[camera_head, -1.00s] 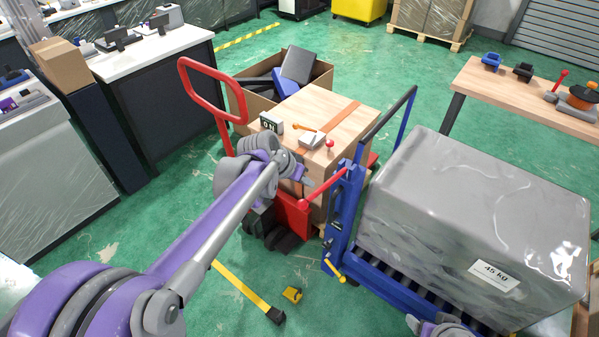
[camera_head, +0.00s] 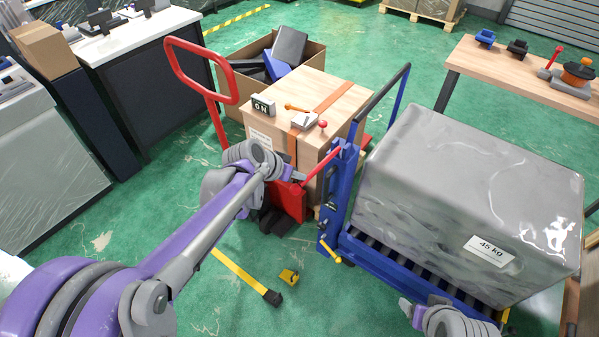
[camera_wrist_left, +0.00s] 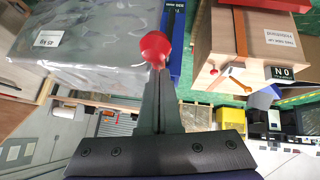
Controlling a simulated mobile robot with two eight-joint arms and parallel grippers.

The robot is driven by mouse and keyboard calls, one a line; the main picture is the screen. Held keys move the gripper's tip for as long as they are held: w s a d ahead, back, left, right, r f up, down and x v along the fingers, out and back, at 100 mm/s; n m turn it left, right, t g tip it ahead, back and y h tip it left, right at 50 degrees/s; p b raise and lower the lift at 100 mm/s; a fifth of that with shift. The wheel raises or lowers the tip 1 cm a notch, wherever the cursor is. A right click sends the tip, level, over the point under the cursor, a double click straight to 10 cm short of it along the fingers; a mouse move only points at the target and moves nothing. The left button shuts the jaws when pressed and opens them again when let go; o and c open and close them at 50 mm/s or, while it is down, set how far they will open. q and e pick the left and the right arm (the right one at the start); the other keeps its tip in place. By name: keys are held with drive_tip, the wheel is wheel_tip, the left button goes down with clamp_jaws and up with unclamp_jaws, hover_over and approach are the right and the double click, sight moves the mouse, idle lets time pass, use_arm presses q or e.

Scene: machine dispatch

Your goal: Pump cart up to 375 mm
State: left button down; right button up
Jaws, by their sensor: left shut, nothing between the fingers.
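The blue lift cart (camera_head: 392,280) stands right of centre with a grey wrapped 45 kg load (camera_head: 470,200) on its rollers. A red pump lever (camera_head: 322,167) slants from its blue mast (camera_head: 341,195) down to the left. My left gripper (camera_head: 300,177) is at the lever's low end, shut and empty. In the left wrist view its closed dark fingers (camera_wrist_left: 158,95) point at the lever's red knob (camera_wrist_left: 155,47), which overlaps the tips; whether they touch I cannot tell. My right gripper (camera_head: 408,306) is at the bottom edge; its jaw state is unclear. No height reading is legible.
A red hand truck (camera_head: 215,90) carries a wooden crate (camera_head: 335,95) with a small display (camera_head: 263,105), close behind my left gripper. A yellow-handled part (camera_head: 330,251) is low on the mast. A workbench (camera_head: 520,80) stands at the right. Yellow tape (camera_head: 240,272) lies on the floor.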

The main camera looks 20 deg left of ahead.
use_arm(q)
wheel_tip(320, 180, down, 10)
drive_tip(key=s+t+h+b, duration=0.1)
drive_tip(key=t+b, duration=0.1)
drive_tip(key=b, duration=0.5)
drive_tip(key=shift+f, duration=0.15)
use_arm(e)
wheel_tip(320, 180, down, 9)
drive_tip(key=s, duration=0.2)
drive_tip(key=shift+s, duration=0.3)
use_arm(q)
drive_tip(key=shift+s, duration=0.1)
use_arm(e)
drive_tip(key=shift+r, duration=0.2)
